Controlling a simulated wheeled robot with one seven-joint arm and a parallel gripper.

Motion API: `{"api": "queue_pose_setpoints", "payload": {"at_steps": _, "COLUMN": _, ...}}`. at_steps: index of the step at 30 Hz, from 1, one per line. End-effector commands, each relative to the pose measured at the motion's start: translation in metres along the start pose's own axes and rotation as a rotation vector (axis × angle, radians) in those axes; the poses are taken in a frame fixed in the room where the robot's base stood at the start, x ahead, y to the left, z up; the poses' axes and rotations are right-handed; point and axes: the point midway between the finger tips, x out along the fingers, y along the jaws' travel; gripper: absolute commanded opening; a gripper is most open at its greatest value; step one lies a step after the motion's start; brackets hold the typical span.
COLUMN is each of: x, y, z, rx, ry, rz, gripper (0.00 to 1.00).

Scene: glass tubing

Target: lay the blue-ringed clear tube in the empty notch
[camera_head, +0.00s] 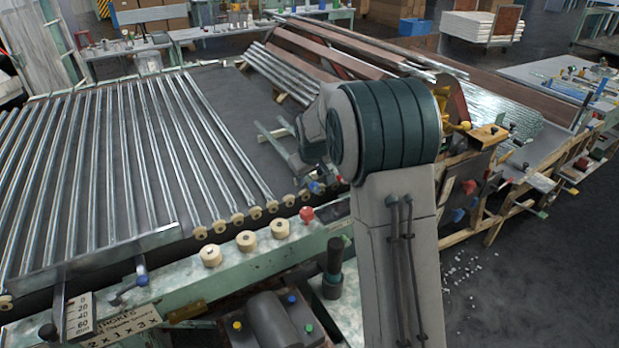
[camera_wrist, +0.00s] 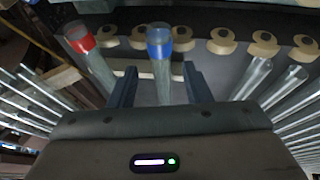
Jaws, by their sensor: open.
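In the wrist view the blue-ringed clear tube (camera_wrist: 158,62) stands between the two dark fingers of my gripper (camera_wrist: 160,70), its blue ring at the upper end. The fingers are spread, with a visible gap on each side of the tube. A red-ringed clear tube (camera_wrist: 96,66) lies to the left, outside the fingers. A row of cream rollers (camera_wrist: 222,40) runs along the top. The roller gaps just right of the blue-ringed tube show no tube; I cannot tell which one is the empty notch. In the head view my arm hides most of the gripper.
Several clear tubes (camera_wrist: 282,92) lie to the right in the wrist view. In the head view, long tubes (camera_head: 122,150) fill the rack on the left, ending near rollers (camera_head: 237,219). A red knob (camera_head: 307,213) and the green rail (camera_head: 262,258) are close by.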

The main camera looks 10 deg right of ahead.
Motion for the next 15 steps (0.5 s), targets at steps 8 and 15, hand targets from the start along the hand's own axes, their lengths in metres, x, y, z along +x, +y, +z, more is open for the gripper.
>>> {"api": "queue_pose_setpoints", "payload": {"at_steps": 8, "x": -0.059, "y": -0.001, "z": 0.000, "rx": 0.000, "ry": 0.004, "rz": 0.001, "gripper": 0.44}}
{"api": "queue_pose_setpoints", "payload": {"at_steps": 15, "x": -0.095, "y": -0.001, "z": 0.000, "rx": 0.000, "ry": 0.001, "rz": -0.001, "gripper": 0.44}}
